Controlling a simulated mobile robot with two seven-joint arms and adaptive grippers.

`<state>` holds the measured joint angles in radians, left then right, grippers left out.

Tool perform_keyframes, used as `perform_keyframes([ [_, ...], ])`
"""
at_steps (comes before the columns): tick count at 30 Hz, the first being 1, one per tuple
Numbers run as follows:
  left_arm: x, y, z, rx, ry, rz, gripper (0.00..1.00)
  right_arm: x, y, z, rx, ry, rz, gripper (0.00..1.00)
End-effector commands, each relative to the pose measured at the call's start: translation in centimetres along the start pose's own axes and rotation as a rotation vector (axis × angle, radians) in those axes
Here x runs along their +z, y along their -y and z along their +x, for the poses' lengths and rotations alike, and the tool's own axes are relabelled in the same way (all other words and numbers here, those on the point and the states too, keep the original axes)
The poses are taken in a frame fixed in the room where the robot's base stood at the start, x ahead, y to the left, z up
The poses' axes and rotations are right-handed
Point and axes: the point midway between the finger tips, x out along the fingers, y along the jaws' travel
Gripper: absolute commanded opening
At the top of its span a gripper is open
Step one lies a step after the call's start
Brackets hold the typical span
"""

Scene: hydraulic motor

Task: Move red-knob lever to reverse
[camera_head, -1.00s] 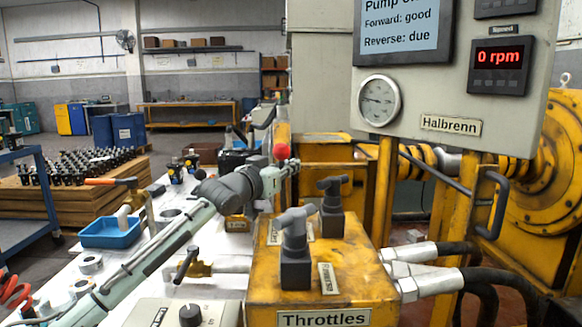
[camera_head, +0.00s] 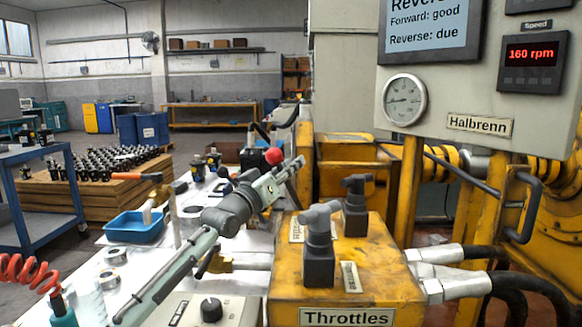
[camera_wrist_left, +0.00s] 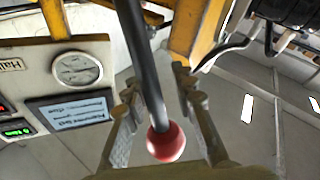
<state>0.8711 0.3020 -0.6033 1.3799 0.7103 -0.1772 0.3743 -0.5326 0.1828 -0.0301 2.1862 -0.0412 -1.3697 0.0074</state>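The red-knob lever (camera_head: 273,156) shows its red ball beside my left gripper (camera_head: 292,170) in the head view. In the left wrist view, the red knob (camera_wrist_left: 166,142) and its dark rod lie between the two fingers of my left gripper (camera_wrist_left: 157,85). The fingers are spread with gaps to the rod; I cannot tell whether one touches the knob. The lever's base is hidden in the head view. The status screen (camera_head: 428,28) shows a cut-off heading starting "Revers", with "Forward: good" and "Reverse: due". The speed display (camera_head: 531,52) reads 160 rpm. My right gripper is out of view.
The yellow Throttles block (camera_head: 345,275) with grey T-handles (camera_head: 319,240) stands right of my left arm. The pressure gauge (camera_head: 405,100) is on the panel above. A blue tray (camera_head: 134,228) and loose parts sit on the white bench at left.

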Motion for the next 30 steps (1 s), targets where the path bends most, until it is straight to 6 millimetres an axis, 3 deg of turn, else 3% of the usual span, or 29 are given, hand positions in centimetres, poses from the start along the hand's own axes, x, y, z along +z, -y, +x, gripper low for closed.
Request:
perform_keyframes([
  [8, 0.0, 0.0, -0.6, 0.001, 0.000, 0.001, 0.26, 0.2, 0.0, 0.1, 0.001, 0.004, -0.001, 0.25],
  [21, 0.0, 0.0, -9.1, -0.001, 0.001, 0.002, 0.26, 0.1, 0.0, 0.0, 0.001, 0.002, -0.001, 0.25],
  [30, 0.0, 0.0, -12.0, 0.000, 0.000, 0.001, 0.26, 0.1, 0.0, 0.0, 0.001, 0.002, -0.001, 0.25],
])
